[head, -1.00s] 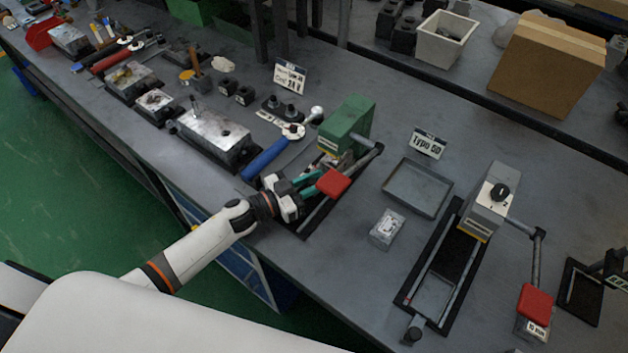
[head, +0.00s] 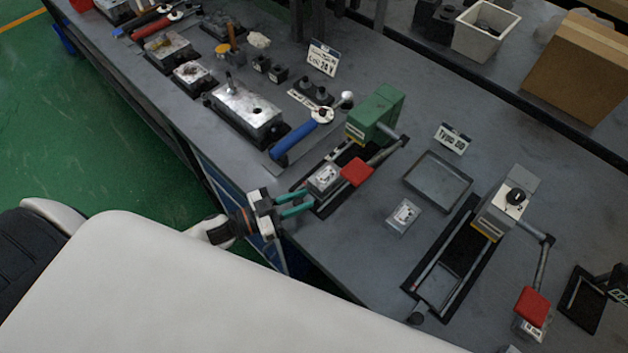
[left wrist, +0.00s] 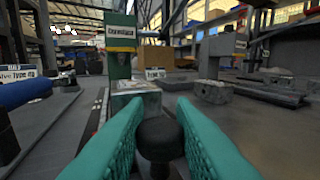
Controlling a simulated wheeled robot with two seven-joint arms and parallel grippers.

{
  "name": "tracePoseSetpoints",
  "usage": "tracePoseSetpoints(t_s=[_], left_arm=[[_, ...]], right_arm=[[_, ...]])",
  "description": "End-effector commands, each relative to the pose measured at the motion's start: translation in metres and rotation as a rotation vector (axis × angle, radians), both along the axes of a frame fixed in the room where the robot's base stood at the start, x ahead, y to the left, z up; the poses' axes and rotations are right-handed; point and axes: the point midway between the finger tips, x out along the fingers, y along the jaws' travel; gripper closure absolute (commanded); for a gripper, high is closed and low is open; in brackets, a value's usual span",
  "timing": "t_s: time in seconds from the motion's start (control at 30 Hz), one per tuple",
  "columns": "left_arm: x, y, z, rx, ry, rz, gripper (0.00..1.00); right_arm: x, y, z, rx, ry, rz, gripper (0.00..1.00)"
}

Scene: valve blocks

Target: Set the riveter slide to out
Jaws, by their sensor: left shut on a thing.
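The green press (head: 376,112) has a red-handled lever (head: 356,171) and a slide on a dark base. A grey metal block (head: 324,179) sits on the slide, out in front of the green housing. My left gripper (head: 297,203), with teal fingers, is at the slide's front end, shut on its black knob. In the left wrist view the knob (left wrist: 160,140) is between the fingers, with the block (left wrist: 136,100) and green housing (left wrist: 119,47) straight ahead. The label's words are too small to read surely. My right gripper is not in view.
A similar grey device (head: 505,205) with a dial and red lever stands to the right. An empty tray (head: 437,181) and a small pale block (head: 403,216) lie between. A blue-handled tool (head: 295,141) lies just left of the press. The table's front edge is close.

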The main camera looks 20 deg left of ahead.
Motion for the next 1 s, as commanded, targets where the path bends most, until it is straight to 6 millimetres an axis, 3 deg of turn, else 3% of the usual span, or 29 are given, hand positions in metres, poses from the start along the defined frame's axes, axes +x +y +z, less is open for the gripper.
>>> tracePoseSetpoints(t_s=[0.2,0.67,0.7,0.77,0.8,1.0], left_arm=[[-0.019,0.008,0.0,0.002,0.001,0.001,1.0],[-0.025,0.009,-0.001,0.001,0.001,-0.001,1.0],[-0.025,0.009,-0.001,0.001,0.002,-0.001,0.7],[-0.025,0.009,-0.001,0.001,0.002,-0.001,0.61],[-0.024,0.009,-0.001,0.001,0.002,-0.001,0.56],[-0.024,0.009,0.0,0.0,0.0,0.0,0.56]], right_arm=[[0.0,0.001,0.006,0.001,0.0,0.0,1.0],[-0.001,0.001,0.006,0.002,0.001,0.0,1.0],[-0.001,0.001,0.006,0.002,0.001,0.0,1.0],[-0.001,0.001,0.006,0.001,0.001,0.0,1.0],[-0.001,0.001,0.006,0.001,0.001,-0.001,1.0],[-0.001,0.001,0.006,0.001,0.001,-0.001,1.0]])
